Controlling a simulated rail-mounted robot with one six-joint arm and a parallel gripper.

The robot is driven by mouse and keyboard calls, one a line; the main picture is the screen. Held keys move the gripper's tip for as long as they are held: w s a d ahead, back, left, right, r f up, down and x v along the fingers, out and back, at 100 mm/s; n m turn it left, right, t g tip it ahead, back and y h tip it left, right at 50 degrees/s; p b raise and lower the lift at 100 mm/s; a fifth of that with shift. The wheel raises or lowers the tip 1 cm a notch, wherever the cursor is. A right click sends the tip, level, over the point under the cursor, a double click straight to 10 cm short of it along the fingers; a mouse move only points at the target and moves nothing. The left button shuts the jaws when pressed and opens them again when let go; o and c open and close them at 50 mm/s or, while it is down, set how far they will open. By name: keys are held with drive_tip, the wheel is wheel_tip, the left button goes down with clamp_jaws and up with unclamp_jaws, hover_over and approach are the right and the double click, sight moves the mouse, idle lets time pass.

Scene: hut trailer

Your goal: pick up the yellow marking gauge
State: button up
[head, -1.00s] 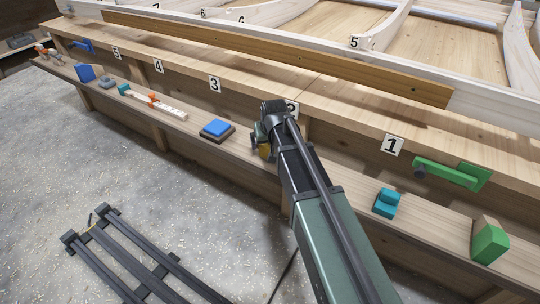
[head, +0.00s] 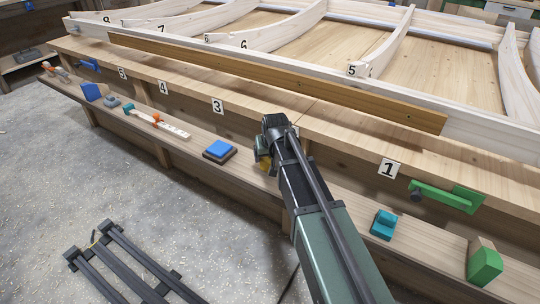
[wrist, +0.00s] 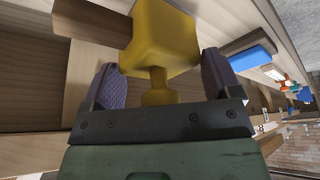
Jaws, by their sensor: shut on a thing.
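The yellow marking gauge (wrist: 160,40) fills the upper middle of the wrist view, a yellow block with a small yellow knob and a brown wooden beam sticking out to the left. My gripper (wrist: 162,85) is shut on it, with one purple-grey finger pad on each side of the yellow part. In the head view my gripper (head: 264,152) is over the narrow lower shelf below label 2. Only a bit of the gauge's yellow (head: 264,166) shows there; the arm hides the rest. I cannot tell whether the gauge touches the shelf.
A blue-topped sanding block (head: 220,150) lies on the shelf to the left. A teal block (head: 384,224) and a green block (head: 485,264) stand to the right. A white rule with orange and teal parts (head: 172,128) lies farther left. The workbench edge (head: 330,146) rises behind the shelf.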

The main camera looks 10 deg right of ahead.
wheel_tip(320, 180, up, 16)
drive_tip(key=p, duration=1.4)
